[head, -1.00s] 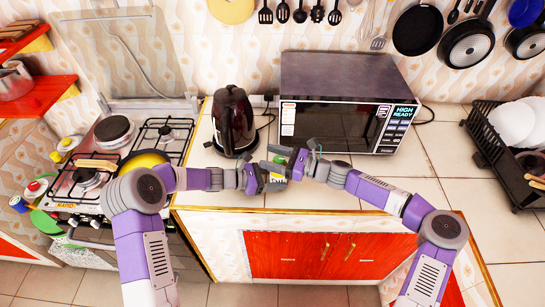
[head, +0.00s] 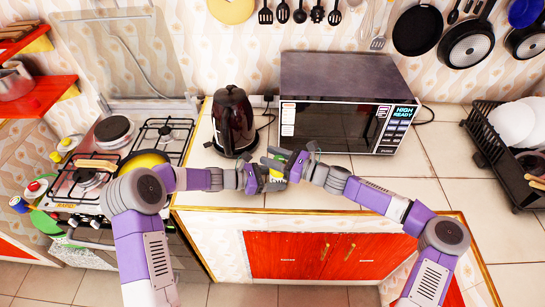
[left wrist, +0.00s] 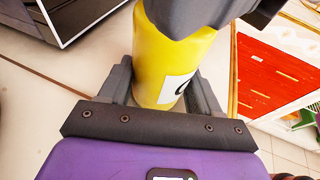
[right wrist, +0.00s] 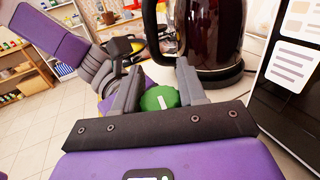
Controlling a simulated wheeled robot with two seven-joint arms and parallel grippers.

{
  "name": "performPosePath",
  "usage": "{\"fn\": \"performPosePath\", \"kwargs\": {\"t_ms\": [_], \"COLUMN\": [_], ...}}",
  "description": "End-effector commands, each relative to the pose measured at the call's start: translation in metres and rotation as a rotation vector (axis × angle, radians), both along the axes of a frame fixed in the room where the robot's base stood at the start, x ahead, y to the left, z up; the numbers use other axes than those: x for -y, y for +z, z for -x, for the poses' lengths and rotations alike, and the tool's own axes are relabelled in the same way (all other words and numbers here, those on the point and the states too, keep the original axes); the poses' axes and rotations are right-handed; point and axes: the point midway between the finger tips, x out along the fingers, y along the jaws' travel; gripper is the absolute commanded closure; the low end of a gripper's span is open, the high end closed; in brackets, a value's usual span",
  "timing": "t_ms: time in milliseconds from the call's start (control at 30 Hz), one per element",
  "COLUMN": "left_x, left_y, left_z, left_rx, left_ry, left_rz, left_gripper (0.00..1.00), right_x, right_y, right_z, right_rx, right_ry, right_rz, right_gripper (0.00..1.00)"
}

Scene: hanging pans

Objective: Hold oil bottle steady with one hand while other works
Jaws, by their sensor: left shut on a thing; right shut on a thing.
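The oil bottle has a yellow body (left wrist: 170,55) with a white label and a green cap (right wrist: 160,98). It is above the counter in front of the kettle, small and partly hidden by the grippers in the head view (head: 277,176). My left gripper (head: 270,177) is shut around the yellow body, with one finger on each side in the left wrist view. The bottle's base is hidden in the head view.
A dark kettle (head: 234,121) stands close behind the grippers. A microwave (head: 335,125) is behind and to the right. A gas stove (head: 105,165) with a yellow pan is at left; a dish rack (head: 492,158) is at right. The counter right of the grippers is clear.

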Motion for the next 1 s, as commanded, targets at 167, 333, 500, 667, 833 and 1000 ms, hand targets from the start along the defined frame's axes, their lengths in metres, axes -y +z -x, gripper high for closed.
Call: {"fn": "performPosePath", "kwargs": {"t_ms": [167,333,500,667,833,1000], "left_x": [0.001,0.002,0.002,0.002,0.002,0.002], "left_y": [0.000,0.000,0.000,0.000,0.000,0.000], "left_z": [0.001,0.001,0.001,0.001,0.001,0.001], "left_rx": [-0.001,0.000,0.000,0.000,0.000,0.001], "left_ry": [-0.003,-0.004,-0.004,-0.004,-0.004,-0.004], "left_rz": [0.001,0.001,0.001,0.001,0.001,0.001], "left_gripper": [0.69,0.69,0.69,0.69,0.69,0.69], "right_x": [-0.001,-0.002,0.000,0.002,0.005,0.008], "right_y": [-0.001,-0.002,-0.001,-0.001,-0.001,-0.001], "right_z": [0.000,0.000,-0.002,-0.005,-0.007,-0.009], "right_rx": [-0.007,-0.008,-0.004,-0.005,-0.005,-0.004], "right_ry": [-0.115,-0.242,-0.376,-0.513,-0.676,-0.839], "right_rz": [-0.008,-0.007,-0.002,0.003,0.003,0.005], "right_gripper": [0.90,0.90,0.90,0.90,0.90,0.90]}}
